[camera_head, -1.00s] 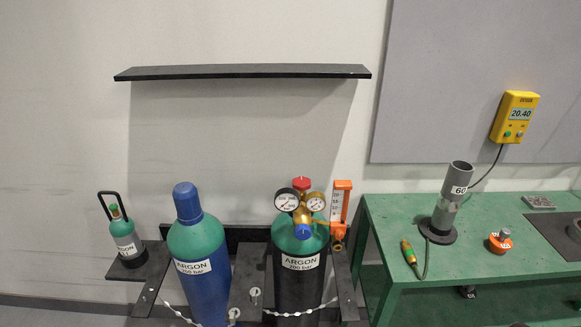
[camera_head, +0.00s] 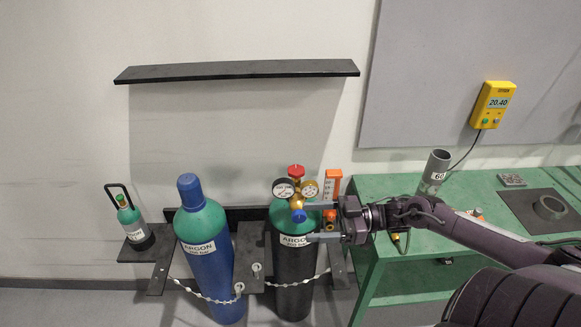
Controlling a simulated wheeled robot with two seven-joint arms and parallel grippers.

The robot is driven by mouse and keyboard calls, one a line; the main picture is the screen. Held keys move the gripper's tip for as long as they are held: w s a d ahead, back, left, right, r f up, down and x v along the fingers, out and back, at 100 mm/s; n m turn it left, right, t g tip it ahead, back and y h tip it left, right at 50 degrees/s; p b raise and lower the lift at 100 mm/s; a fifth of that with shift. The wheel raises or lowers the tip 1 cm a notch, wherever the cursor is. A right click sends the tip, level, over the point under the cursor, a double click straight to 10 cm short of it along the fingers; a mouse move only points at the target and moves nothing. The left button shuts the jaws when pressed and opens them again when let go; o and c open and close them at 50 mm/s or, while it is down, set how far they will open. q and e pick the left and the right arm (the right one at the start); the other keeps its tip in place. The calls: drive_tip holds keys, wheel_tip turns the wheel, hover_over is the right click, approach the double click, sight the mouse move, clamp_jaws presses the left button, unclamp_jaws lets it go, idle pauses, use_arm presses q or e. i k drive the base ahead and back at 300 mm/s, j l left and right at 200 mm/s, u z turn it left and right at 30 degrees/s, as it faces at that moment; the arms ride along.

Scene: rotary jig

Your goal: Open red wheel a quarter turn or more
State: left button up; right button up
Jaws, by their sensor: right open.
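The red wheel (camera_head: 296,171) sits on top of the brass regulator valve, above the black argon cylinder (camera_head: 294,270) with the green shoulder. Two round gauges (camera_head: 284,188) and a blue knob (camera_head: 299,216) are just below it. My right gripper (camera_head: 314,221) comes in from the right with its jaws open, one finger above the other. Its fingers are beside the cylinder's shoulder, lower than the red wheel and near the blue knob. I cannot tell whether they touch anything. The red wheel is clear of the gripper. My left gripper is not in view.
An orange flowmeter (camera_head: 333,185) stands just right of the gauges, close above my gripper. A blue argon cylinder (camera_head: 208,270) and a small green bottle (camera_head: 129,220) stand to the left. A black shelf (camera_head: 237,71) is on the wall above. The green bench (camera_head: 380,187) lies right, partly behind my arm.

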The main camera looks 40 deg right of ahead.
sight(295, 171)
drive_tip(key=i+l, duration=0.8)
drive_tip(key=l, duration=0.1)
